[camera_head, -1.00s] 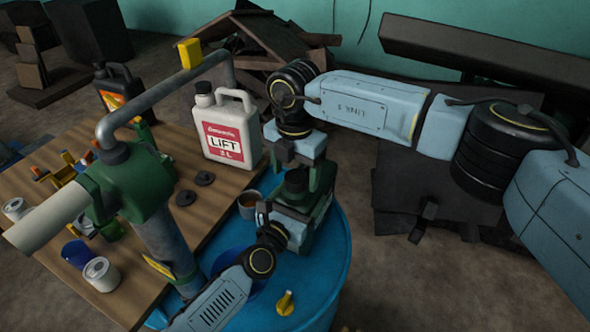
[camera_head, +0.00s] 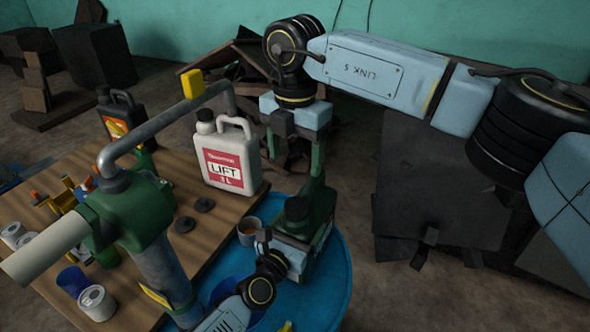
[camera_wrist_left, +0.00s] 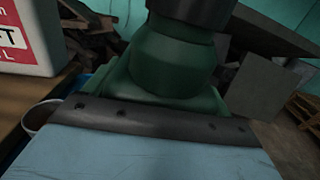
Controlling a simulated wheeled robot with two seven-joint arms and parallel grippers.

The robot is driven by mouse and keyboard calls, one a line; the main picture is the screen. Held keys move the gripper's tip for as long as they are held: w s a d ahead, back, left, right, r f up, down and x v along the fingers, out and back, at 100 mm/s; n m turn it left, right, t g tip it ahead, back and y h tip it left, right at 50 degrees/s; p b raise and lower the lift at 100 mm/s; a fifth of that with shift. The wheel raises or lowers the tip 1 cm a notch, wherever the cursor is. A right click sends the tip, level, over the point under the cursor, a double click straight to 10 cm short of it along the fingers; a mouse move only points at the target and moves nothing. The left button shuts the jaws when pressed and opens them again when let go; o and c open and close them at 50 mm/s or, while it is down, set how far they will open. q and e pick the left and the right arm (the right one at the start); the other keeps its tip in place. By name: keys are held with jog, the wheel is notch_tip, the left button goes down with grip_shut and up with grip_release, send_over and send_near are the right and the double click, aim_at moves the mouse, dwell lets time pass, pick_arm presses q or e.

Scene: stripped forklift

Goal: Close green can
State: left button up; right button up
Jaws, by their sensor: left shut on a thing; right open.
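The green can (camera_head: 318,233) stands on the blue drum (camera_head: 338,275). A black cap (camera_head: 297,208) sits on top of its neck; I cannot tell how tight it is. In the left wrist view the green neck (camera_wrist_left: 170,62) and the dark cap (camera_wrist_left: 192,8) fill the upper middle. My left gripper (camera_head: 290,252) is shut on the can at its near side; its fingertips are mostly hidden. My right gripper (camera_head: 294,142) is open and empty, above the cap and apart from it.
A white LIFT jug (camera_head: 226,155) stands on the wooden table (camera_head: 240,205), left of the can. A small cup (camera_head: 249,231) is beside the can. A green pump with a grey pipe (camera_head: 135,215) rises at the left. A black jug (camera_head: 120,115) stands further back.

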pick_arm(q)
jog(key=shift+f, duration=0.1)
jog(key=o, duration=1.8)
jog(key=shift+c, duration=0.2)
jog(key=shift+s, duration=0.1)
jog(key=v, duration=1.3)
jog(key=shift+s+a, duration=0.1)
